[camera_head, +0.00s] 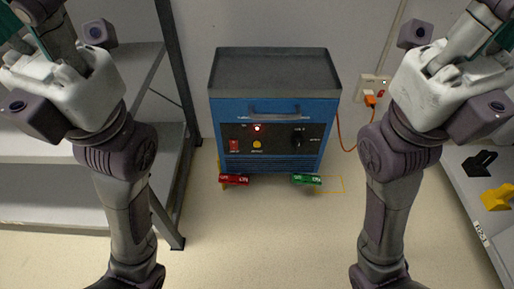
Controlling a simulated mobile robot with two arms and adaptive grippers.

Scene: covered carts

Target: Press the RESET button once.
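A blue cart (270,110) with a dark grey tray top stands against the back wall, facing me. On its dark front panel (278,138) are a round yellow-orange button (257,144), a red rocker-like switch (234,145) to its left, a lit red lamp (257,128) above it and a black knob (298,136) to its right. The small lettering is too blurred to read, so I cannot confirm which control is marked RESET. My two arms rise on either side of the cart, apart from it. Their fingertips do not show.
Red (233,180) and green (305,179) pedal-like pieces sit at the cart's base. An orange cable runs to a wall socket (372,88). Grey shelving (170,160) stands left; a low shelf (470,190) with black and yellow items stands right. The floor before the cart is clear.

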